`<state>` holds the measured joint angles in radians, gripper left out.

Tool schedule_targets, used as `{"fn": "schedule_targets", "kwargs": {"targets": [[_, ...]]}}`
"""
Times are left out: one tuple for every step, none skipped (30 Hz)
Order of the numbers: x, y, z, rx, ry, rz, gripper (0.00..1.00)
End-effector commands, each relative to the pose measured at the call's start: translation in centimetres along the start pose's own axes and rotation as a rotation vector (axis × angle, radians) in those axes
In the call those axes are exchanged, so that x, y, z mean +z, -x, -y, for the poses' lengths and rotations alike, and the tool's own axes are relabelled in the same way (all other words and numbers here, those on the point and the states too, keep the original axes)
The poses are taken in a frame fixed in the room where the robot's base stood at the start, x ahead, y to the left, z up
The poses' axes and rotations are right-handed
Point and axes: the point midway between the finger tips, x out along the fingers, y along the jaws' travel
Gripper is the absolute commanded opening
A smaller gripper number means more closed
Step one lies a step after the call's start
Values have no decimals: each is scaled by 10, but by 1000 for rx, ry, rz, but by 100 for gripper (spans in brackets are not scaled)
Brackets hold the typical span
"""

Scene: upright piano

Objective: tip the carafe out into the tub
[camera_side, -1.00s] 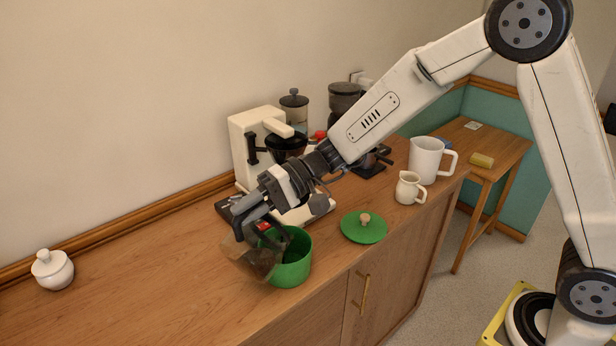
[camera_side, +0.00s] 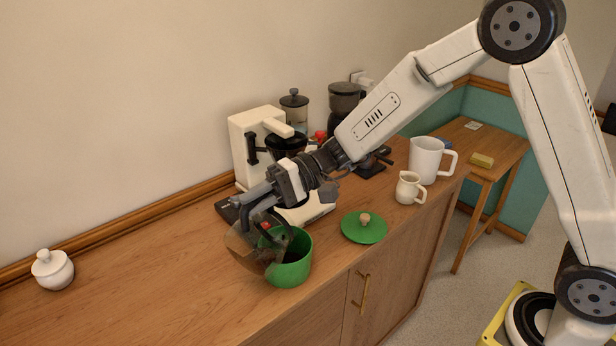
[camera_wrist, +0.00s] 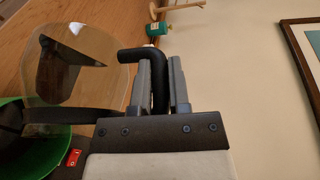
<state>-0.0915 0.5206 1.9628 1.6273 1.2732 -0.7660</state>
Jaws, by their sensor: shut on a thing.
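The glass carafe (camera_side: 246,248) is in my gripper (camera_side: 254,197), which is shut on its dark handle (camera_wrist: 157,72). The carafe is tilted beside and partly over the left rim of the green tub (camera_side: 292,270). In the wrist view the clear glass (camera_wrist: 100,40) shows a dark area inside, and my gripper's fingers (camera_wrist: 166,82) close around the handle. The tub's green rim (camera_wrist: 45,155) shows at the lower left there. I cannot tell whether any liquid is flowing, and the tub's inside is partly hidden.
A white coffee machine (camera_side: 245,150) stands close behind the tub. A green lid (camera_side: 364,228), a small cream jug (camera_side: 409,188) and a white pitcher (camera_side: 426,160) stand to the right. A white lidded pot (camera_side: 52,270) is far left. The counter between pot and carafe is clear.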

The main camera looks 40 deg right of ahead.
Motion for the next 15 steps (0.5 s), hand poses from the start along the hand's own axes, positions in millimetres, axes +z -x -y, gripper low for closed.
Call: {"fn": "schedule_targets", "kwargs": {"targets": [[-1, 1, 1, -6, -1, 0, 0], [-1, 1, 1, -8, -2, 0, 0], [-1, 2, 1, -11, -3, 1, 0], [-1, 2, 1, -13, -4, 2, 0], [-1, 2, 1, -16, -6, 2, 0], [-2, 3, 1, -21, -7, 4, 0], [-2, 4, 1, -24, -8, 4, 0], [-2, 4, 1, -27, -10, 5, 0], [-2, 4, 2, -30, -11, 6, 0], [-2, 5, 2, -33, -12, 6, 0], [-2, 5, 2, -36, -13, 6, 0], [-3, 6, 2, -39, -15, 7, 0], [-3, 6, 2, -42, -16, 8, 0], [-3, 7, 2, -45, -17, 8, 0], [-3, 8, 2, -49, -19, 9, 0]]}}
